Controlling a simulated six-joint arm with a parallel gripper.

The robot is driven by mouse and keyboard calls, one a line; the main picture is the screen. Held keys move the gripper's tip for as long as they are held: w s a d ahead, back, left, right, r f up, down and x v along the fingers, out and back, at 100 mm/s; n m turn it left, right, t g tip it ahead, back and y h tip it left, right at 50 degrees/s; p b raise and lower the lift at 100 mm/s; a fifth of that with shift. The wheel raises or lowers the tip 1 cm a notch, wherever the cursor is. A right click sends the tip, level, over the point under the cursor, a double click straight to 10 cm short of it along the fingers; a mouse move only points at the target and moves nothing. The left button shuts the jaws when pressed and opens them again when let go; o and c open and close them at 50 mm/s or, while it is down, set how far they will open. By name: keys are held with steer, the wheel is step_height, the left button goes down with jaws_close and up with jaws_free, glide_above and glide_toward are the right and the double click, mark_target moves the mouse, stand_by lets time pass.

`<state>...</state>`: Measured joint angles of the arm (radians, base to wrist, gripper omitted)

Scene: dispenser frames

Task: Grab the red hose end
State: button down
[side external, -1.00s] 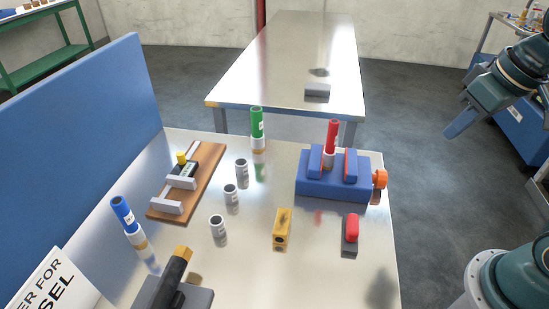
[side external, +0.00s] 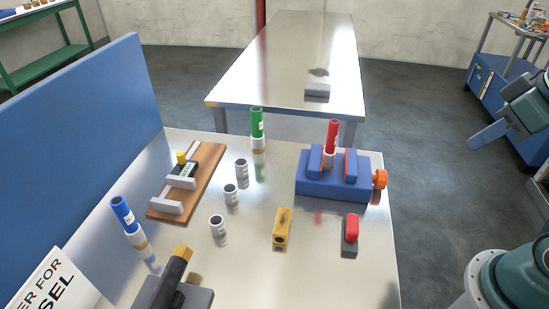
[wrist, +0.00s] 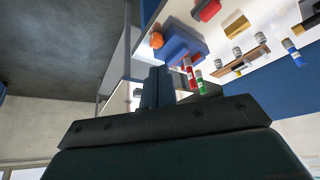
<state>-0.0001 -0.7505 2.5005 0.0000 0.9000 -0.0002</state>
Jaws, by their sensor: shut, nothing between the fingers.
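The red hose end (side external: 333,135) stands upright with a white lower part, between the jaws of a blue vise (side external: 335,190) at the table's far right. It also shows in the wrist view (wrist: 189,74), beside the blue vise (wrist: 178,42). My gripper (side external: 474,144) is at the right, off the table's edge, well apart from the red hose end. Its fingers are together and empty; they show in the wrist view (wrist: 157,75). The lower end of the hose is hidden by the vise.
A green tube (side external: 257,123) and a blue tube (side external: 122,215) stand left of the vise. A yellow block (side external: 282,228), a red-topped block (side external: 351,230), small cylinders and a wooden rack (side external: 207,180) are on the table. A blue panel (side external: 90,140) borders the left.

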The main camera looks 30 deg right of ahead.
steer(key=c, duration=2.2)
jaws_free()
steer(key=c, duration=1.2)
jaws_free()
steer(key=w+a+r+m+g+y, duration=0.1)
steer(key=w+a+r+m, duration=0.1)
steer(key=w+m, duration=0.4)
steer(key=w+a+r+m+g+y, duration=0.1)
steer(key=w+a+r+m+y, duration=0.1)
steer(key=w+m, duration=0.35)
steer(key=w+d+f+m+g+y, duration=0.1)
steer(key=w+f+m+g, duration=0.2)
steer(key=w+m, duration=0.5)
steer(key=shift+w+d+f+y, duration=0.25)
steer(key=shift+w+f, duration=0.2)
steer(key=shift+w, duration=2.15)
steer(key=shift+a+f, duration=0.1)
